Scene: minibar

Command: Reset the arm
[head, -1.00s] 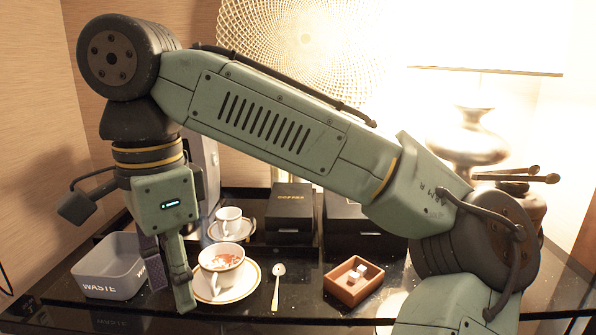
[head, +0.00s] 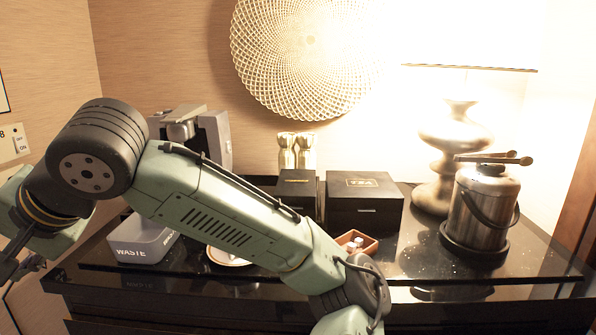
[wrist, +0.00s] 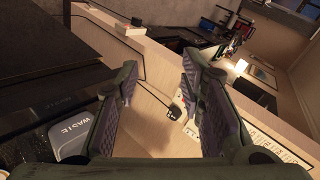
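My arm (head: 240,212) reaches across the head view from the lower right to the left edge. Its wrist end is bent over to the left, off the counter's left side. My gripper's fingers are out of the head view. In the wrist view my gripper (wrist: 160,70) is open, with its two fingers apart and nothing between them. Behind the fingers are a light wooden partition, the room beyond and a dark cable end.
The grey waste bin (head: 142,243) stands on the black counter (head: 455,262), right of my wrist; it also shows in the wrist view (wrist: 72,133). My arm partly hides a saucer (head: 228,258) and wooden box (head: 372,243). Black boxes (head: 364,202) and an ice bucket (head: 482,210) stand behind.

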